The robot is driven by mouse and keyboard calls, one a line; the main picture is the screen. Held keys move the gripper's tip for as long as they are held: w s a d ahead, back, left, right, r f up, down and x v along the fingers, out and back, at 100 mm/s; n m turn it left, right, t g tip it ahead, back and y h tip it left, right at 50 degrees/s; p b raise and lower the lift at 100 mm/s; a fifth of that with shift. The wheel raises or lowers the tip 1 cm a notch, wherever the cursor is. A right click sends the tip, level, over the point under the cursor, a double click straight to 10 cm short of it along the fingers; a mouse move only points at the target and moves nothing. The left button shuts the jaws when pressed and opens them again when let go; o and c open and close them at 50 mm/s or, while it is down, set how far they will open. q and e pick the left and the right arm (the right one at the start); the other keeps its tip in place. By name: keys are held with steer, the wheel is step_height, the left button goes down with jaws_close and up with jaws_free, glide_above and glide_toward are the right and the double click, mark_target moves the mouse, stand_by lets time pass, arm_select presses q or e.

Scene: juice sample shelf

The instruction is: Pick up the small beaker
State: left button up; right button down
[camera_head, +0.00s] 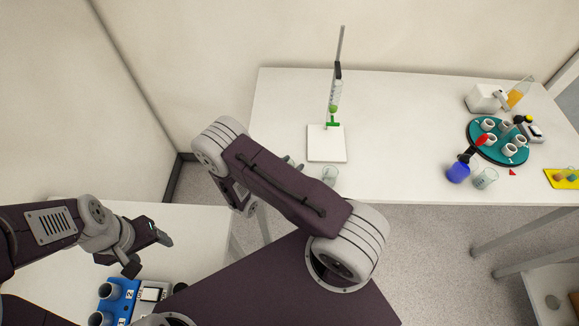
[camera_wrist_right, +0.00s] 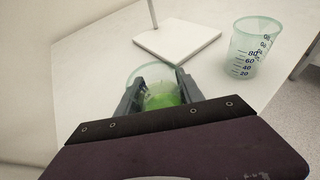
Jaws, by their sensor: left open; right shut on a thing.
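A clear beaker with green liquid (camera_wrist_right: 160,97) is between the two fingers of my right gripper (camera_wrist_right: 158,95) in the right wrist view. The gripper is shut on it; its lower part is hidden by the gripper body. In the head view my right gripper (camera_head: 293,163) is at the table's front edge, mostly behind my arm. A second clear beaker with graduation marks (camera_wrist_right: 256,48) stands upright to the right, apart from the gripper; it also shows in the head view (camera_head: 330,175). My left gripper (camera_head: 152,254) is open and empty above the lower left table.
A burette stand with a white base (camera_head: 326,145) and green-filled tube stands behind the beakers. A teal round tray (camera_head: 478,139) with several cups, a blue flask (camera_head: 458,172) and another beaker (camera_head: 485,178) are at the right. The table between is clear. A blue rack (camera_head: 119,301) is below my left gripper.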

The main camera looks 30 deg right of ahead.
mark_target(290, 160)
step_height(290, 160, up, 4)
steer(key=shift+s+d+b, duration=0.15)
steer(key=shift+b, duration=0.25)
steer(key=shift+s+d+r+p, duration=0.85)
steer(key=shift+s+d+r, duration=0.35)
steer(key=shift+s, duration=0.2)
steer(key=shift+s+d+r+p, duration=0.8)
steer(key=shift+s+d+r, duration=0.25)
steer(key=shift+s+d, duration=0.3)
steer(key=shift+s+d+r+p, duration=0.85)
steer(key=shift+s+d+r, duration=0.3)
steer(key=shift+s, duration=0.35)
